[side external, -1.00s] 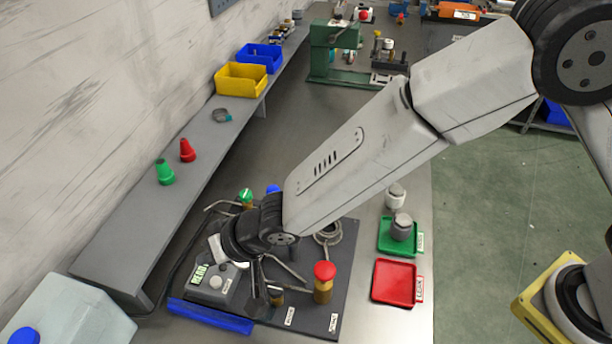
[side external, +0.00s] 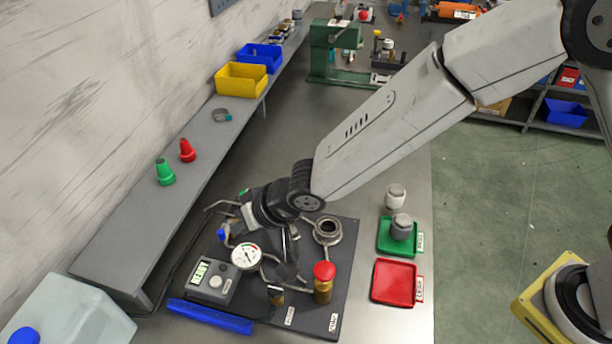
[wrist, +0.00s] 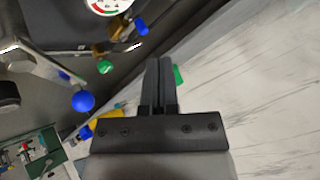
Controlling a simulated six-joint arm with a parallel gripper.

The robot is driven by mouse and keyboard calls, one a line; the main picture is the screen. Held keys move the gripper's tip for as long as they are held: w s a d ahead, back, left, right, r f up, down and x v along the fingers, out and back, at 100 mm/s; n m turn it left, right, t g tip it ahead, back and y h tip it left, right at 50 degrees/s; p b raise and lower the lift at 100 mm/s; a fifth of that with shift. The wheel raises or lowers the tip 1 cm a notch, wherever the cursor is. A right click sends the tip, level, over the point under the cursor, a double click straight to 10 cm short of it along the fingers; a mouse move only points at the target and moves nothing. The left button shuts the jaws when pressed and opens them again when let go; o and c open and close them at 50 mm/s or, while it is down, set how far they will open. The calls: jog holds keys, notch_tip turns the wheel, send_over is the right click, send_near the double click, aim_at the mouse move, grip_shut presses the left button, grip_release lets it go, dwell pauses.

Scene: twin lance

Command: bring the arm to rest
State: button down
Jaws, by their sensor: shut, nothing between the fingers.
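My gripper (wrist: 158,64) is shut and empty, its two dark fingers side by side in the wrist view. In the side external view my dark wrist (side external: 268,203) is above the back part of the dark fixture board (side external: 327,288). The fingers are hard to tell from the fixture parts there. The board carries a white dial gauge (side external: 246,256), a grey box with a lit READY display (side external: 200,273), a red-topped brass post (side external: 324,282) and a metal ring (side external: 327,229). My wrist and forearm hide part of the board.
A green tray (side external: 385,247) with a grey-white part (side external: 402,227) and an empty red tray (side external: 394,281) are at right.

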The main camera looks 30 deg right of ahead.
jog(key=d, duration=0.3)
jog(key=d+r+h, duration=0.1)
jog(key=d, duration=0.2)
jog(key=w+d+h, duration=0.1)
jog(key=d, duration=0.2)
jog(key=shift+r, duration=0.2)
jog(key=s+d+g+h, duration=0.1)
jog(key=s+d, duration=0.3)
jog(key=d, duration=0.5)
jog(key=s+d+g+h, duration=0.1)
jog(key=s+d, duration=0.4)
jog(key=d, duration=0.4)
jog(key=s+d+r+m+g+h, duration=0.1)
jog(key=s+d, duration=0.4)
jog(key=d, duration=0.3)
jog(key=shift+s+d+g+h, duration=0.15)
jog(key=shift+d+g+h, duration=0.15)
jog(key=shift+d+h, duration=0.1)
jog(key=shift+r, duration=0.1)
